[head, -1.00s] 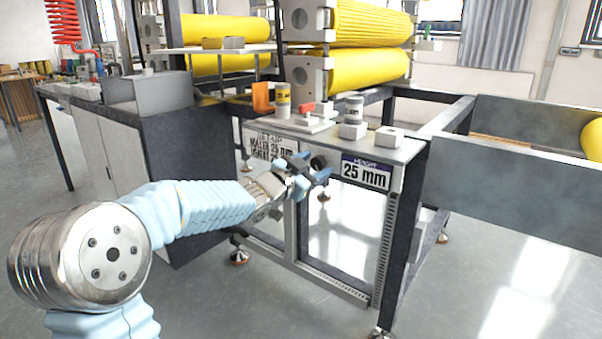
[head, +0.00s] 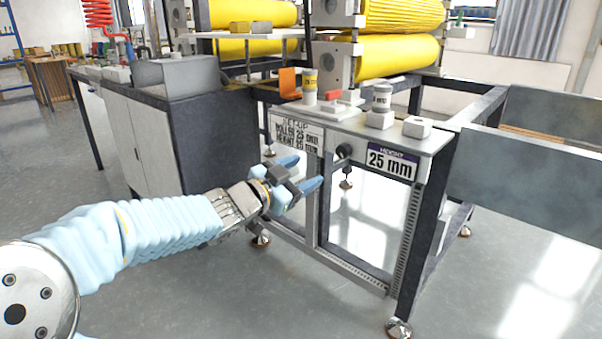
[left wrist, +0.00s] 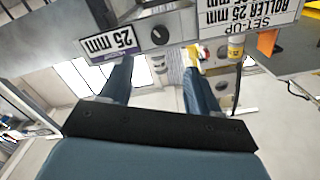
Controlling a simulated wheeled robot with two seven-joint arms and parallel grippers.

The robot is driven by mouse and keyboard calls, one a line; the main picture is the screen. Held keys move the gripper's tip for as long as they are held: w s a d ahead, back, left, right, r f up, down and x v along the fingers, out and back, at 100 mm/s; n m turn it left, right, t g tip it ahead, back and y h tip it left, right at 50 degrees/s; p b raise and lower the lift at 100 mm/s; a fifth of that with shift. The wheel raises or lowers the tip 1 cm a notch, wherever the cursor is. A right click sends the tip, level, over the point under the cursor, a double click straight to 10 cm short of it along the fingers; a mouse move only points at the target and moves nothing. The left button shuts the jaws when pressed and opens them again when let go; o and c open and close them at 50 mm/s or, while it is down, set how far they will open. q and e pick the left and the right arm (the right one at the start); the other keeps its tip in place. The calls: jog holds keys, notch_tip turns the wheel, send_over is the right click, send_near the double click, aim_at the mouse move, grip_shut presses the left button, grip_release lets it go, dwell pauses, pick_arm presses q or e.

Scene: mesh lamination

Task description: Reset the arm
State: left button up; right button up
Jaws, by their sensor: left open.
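My left gripper (head: 303,174) is open and empty in front of the lamination machine's frame. Its two blue fingers are apart, pointing right toward the black knob (head: 344,151) on the front panel and short of it. In the left wrist view the fingers of the gripper (left wrist: 158,75) are spread, with the knob (left wrist: 160,35) beyond them. The "25 mm" height label (head: 391,163) is right of the knob, and the set-up label (head: 297,135) is left of it. My right gripper is in neither view.
The machine with yellow rollers (head: 400,55) stands behind the panel. Small blocks and cylinders, among them a grey-topped cylinder (head: 382,97), rest on its ledge (head: 350,122). A dark cabinet (head: 200,130) stands at left. The floor (head: 300,290) in front is clear.

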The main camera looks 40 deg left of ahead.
pick_arm(q)
jog(key=w+d+f+n+g+h+p, duration=0.15)
jog(key=d+f, duration=0.25)
jog(key=f, duration=0.5)
jog(key=w+d+f+n+g, duration=0.2)
jog(key=d+f+g, duration=0.1)
jog(key=f, duration=0.6)
jog(key=w+d+f+n+g+p, duration=0.15)
jog(key=d+f, duration=0.25)
jog(key=f, duration=0.5)
jog(key=s+d+f+n+g+h, duration=0.1)
jog(key=s+d+f+g, duration=0.2)
jog(key=s+d+f, duration=0.35)
jog(key=s+d+f+n+g, duration=0.1)
jog(key=s+d+f+g, duration=0.25)
jog(key=f, duration=0.65)
jog(key=s+d+f+g+p, duration=0.1)
jog(key=s+d+f+g, duration=0.3)
jog(key=s, duration=0.7)
notch_tip(320, 180, down, 3)
jog(key=shift+s+d+g, duration=0.25)
jog(key=shift+d+g, duration=0.1)
jog(key=shift+d, duration=0.8)
jog(key=shift+w+h, duration=0.1)
jog(key=shift+h, duration=0.15)
